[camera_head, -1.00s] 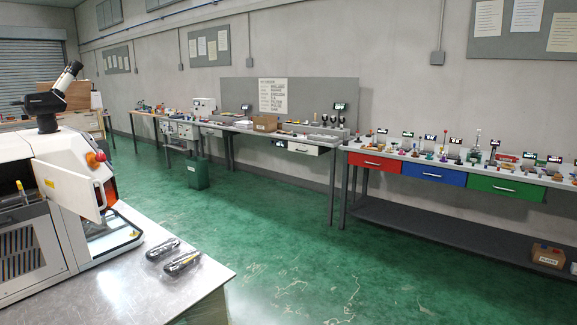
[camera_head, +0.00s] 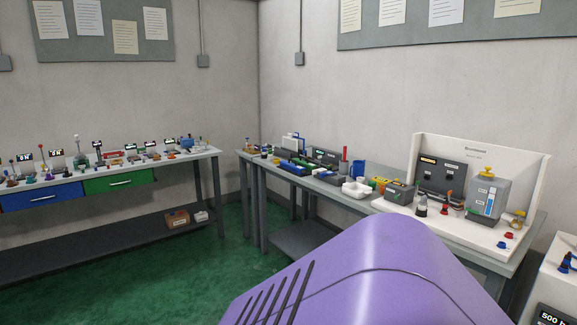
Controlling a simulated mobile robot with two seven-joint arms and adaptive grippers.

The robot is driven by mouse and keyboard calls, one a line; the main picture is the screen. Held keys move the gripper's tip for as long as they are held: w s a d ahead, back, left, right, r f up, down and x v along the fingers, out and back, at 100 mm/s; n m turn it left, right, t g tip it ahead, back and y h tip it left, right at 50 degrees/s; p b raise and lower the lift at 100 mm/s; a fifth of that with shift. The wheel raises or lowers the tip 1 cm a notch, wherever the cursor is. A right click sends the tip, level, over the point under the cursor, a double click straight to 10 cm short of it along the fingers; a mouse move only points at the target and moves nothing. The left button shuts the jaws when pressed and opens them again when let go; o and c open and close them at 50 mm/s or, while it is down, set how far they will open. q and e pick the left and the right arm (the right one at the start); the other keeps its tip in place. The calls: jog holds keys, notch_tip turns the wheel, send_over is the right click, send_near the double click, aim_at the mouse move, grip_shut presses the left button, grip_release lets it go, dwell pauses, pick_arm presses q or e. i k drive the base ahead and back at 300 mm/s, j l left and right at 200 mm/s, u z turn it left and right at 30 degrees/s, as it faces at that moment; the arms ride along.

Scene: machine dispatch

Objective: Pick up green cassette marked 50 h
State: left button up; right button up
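I cannot make out a green cassette marked 50 h in the head view. Small green items (camera_head: 284,153) lie beside a blue tray (camera_head: 292,167) on the right-hand bench, too small to identify or read. A dark display reading "500 h" (camera_head: 553,316) is cut off at the bottom right corner. Neither of my grippers is in view, so I cannot see whether they hold anything.
A large purple slotted housing (camera_head: 375,265) fills the near foreground. Behind it stands a crowded bench (camera_head: 331,190) with a white-backed station (camera_head: 535,175). A left bench has blue (camera_head: 42,196) and green (camera_head: 119,181) drawers. Green floor (camera_head: 170,240) is open between.

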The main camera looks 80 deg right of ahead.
aim_at(309, 166)
jog(key=z, duration=2.75)
jog(key=i+u, duration=0.15)
jog(key=i, duration=0.7)
jog(key=i+l+u, duration=0.15)
jog(key=i, duration=0.7)
